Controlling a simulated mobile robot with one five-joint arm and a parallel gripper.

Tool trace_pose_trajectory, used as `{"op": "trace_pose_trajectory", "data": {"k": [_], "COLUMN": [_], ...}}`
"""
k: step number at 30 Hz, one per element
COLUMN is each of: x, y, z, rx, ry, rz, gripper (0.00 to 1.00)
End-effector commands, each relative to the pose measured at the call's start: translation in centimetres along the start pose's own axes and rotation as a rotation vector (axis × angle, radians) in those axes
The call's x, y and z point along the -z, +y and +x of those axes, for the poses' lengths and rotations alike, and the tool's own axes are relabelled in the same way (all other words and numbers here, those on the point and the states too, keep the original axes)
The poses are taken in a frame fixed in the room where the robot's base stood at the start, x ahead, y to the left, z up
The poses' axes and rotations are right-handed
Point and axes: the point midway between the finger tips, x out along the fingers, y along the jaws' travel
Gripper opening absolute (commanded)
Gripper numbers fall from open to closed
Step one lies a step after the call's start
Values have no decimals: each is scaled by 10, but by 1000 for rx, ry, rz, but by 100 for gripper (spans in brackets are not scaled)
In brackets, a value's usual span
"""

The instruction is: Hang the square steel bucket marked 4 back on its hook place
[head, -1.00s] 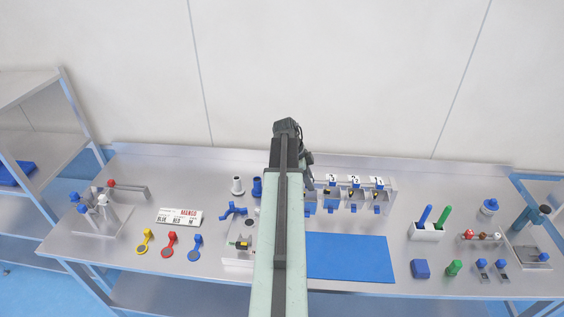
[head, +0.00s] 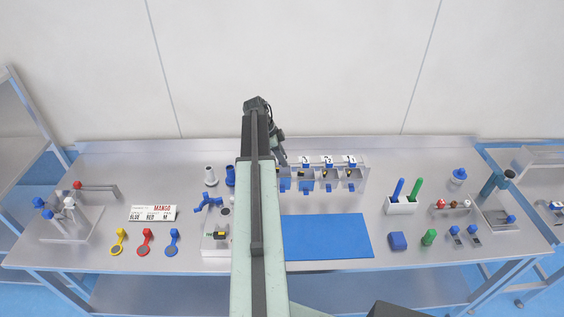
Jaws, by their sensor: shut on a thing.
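My gripper (head: 281,158) is at the left end of the hook rack (head: 364,168), mostly hidden behind my own arm. It is shut on a square steel bucket (head: 284,174), which shows only in part just below it, with a blue piece (head: 284,186) at its front. The number on this bucket is hidden. The rack has white labels 3, 2 and 1 from left to right, and a steel bucket with a blue front piece is under each. The leftmost place is covered by my arm. I cannot tell whether the held bucket touches its hook.
A blue mat (head: 328,238) lies in front of the rack. A white holder (head: 401,206) with blue and green handles stands to the right. A sign card (head: 153,213) and yellow, red and blue scoops lie left. A wall is behind the steel table (head: 100,170).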

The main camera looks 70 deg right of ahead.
Motion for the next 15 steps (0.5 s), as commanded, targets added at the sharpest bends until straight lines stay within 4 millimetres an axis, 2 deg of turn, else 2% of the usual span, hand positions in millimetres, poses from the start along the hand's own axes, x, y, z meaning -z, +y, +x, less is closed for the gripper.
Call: {"op": "trace_pose_trajectory", "data": {"k": [5,9,15], "x": [-2,-8,-12], "y": [-16,-13,-13], "z": [3,17,26], "rx": [0,0,0], "ry": [0,0,0], "rz": [0,-1,-1], "gripper": [0,0,0]}}
